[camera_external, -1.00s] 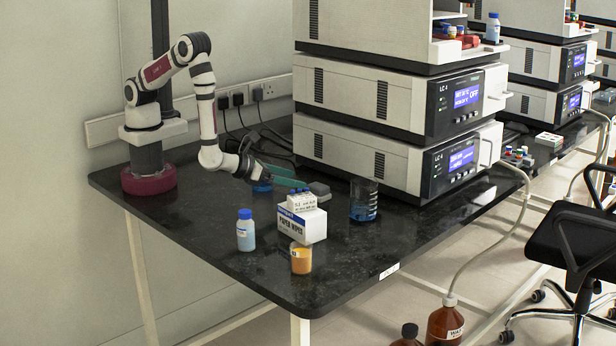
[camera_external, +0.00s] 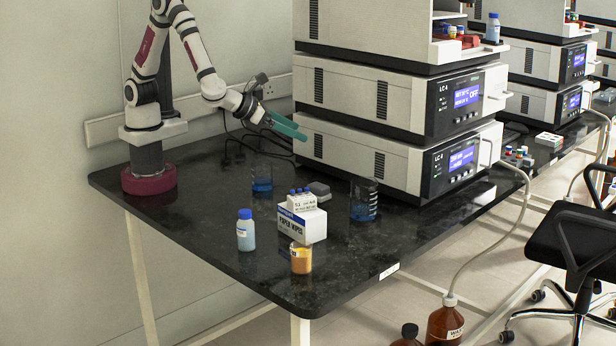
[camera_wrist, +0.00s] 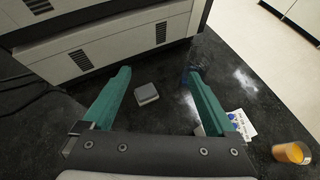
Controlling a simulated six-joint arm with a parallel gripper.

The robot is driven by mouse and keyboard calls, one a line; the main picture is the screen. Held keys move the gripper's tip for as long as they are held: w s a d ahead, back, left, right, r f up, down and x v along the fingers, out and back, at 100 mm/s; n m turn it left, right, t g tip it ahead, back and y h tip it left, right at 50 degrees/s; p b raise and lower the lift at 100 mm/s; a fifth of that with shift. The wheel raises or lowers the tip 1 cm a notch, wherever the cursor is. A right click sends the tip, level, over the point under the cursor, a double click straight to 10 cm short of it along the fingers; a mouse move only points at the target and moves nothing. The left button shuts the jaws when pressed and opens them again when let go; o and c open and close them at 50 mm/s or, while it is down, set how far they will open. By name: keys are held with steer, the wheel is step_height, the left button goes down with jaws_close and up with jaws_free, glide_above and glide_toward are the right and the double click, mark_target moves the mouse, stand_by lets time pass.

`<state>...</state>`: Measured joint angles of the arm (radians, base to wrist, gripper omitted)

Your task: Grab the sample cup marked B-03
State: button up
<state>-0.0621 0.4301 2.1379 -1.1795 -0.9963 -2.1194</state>
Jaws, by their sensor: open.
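An orange-filled sample cup (camera_external: 301,259) with a pale label stands upright near the bench's front edge; its marking is too small to read. It also shows at the lower right of the wrist view (camera_wrist: 292,153). My gripper (camera_external: 303,132), with green fingers, is open and empty. It is raised above the back of the bench beside the instrument stack, well behind and above the cup. In the wrist view my open fingers (camera_wrist: 158,72) have bare bench and a small grey block (camera_wrist: 146,93) beyond them.
A paper wipes box (camera_external: 301,224) with a vial rack on top stands just behind the cup. A blue-capped bottle (camera_external: 245,234) stands to its left. Blue-liquid beakers (camera_external: 262,178) (camera_external: 364,203) stand farther back. The instrument stack (camera_external: 370,155) blocks the right rear. The left bench is clear.

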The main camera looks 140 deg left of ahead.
steer(key=w+d+f+m+t+h, duration=0.1)
steer(key=w+d+m+h, duration=0.1)
steer(key=w+d, duration=0.1)
steer(key=w+d+f+m+t+h, duration=0.1)
steer(key=w+d+f+m+h, duration=0.1)
steer(key=w, duration=0.3)
steer(key=w+d+f+m+h, duration=0.1)
steer(key=w+d+m+h, duration=0.2)
steer(key=w+d, duration=0.2)
steer(key=shift+f+m+t+h, duration=0.35)
steer(key=shift+m+t+h, duration=0.05)
steer(key=w+d+r+m+t+h, duration=0.1)
steer(key=w+d+m+h, duration=0.2)
steer(key=w+d, duration=0.1)
step_height(320, 180, up, 4)
steer(key=m+t+h, duration=0.3)
steer(key=m+h, duration=0.2)
glide_above(305, 257)
steer(key=s+a, duration=0.2)
steer(key=s, duration=0.2)
steer(key=f, duration=1.6)
steer(key=shift+w+d+f, duration=0.1)
steer(key=shift+w+d, duration=0.05)
steer(key=shift+d, duration=0.05)
steer(key=x, duration=0.5)
jaws_close()
